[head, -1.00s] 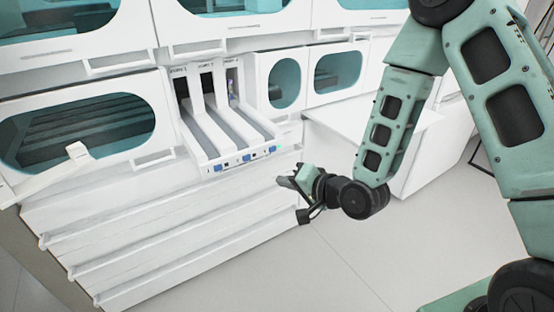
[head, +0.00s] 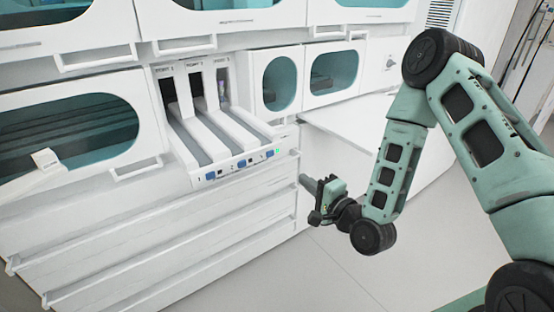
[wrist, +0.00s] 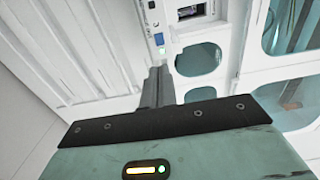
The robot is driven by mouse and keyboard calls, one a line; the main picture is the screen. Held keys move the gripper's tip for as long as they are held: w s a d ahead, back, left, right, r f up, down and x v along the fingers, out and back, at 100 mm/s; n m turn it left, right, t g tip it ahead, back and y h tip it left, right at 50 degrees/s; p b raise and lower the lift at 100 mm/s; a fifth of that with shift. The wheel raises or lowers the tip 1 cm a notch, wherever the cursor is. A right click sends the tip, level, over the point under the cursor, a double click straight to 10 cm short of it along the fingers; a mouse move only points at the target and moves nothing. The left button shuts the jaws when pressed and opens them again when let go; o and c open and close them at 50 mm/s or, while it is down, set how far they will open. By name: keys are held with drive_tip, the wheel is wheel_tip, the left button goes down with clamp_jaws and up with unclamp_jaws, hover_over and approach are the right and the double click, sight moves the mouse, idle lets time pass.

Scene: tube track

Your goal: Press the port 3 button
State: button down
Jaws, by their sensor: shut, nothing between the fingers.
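The white tube track unit (head: 222,138) has three lanes running down from the PORT slots to a front strip. The port 3 button (head: 270,154) is the blue square at the right end of that strip, beside a small lit green light (head: 277,152). In the wrist view, a blue button (wrist: 158,40) with a green light below it shows just beyond the fingertips. My gripper (head: 304,179) is shut and empty. In the head view it lies right of and below the button, apart from it. In the wrist view its closed fingers (wrist: 159,70) point toward the strip.
Two more blue buttons (head: 242,164) (head: 211,177) sit left on the strip. A small purplish item (head: 222,90) shows in the right port. White drawers (head: 180,235) lie below the unit, a white worktop (head: 350,128) to the right. Floor (head: 330,275) is clear.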

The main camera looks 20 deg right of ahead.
sight(271, 153)
drive_tip(key=x, duration=1.2)
drive_tip(key=shift+w+a+p, duration=0.15)
drive_tip(key=shift+w+p, duration=0.2)
drive_tip(key=shift+p, duration=0.05)
drive_tip(key=shift+w+a, duration=0.1)
drive_tip(key=shift+w, duration=0.25)
drive_tip(key=shift+f, duration=0.1)
drive_tip(key=shift+w+a+b, duration=0.1)
drive_tip(key=shift+w+b, duration=0.2)
drive_tip(key=shift+w, duration=0.15)
drive_tip(key=shift+w+a+r, duration=0.15)
drive_tip(key=shift+w+r, duration=0.1)
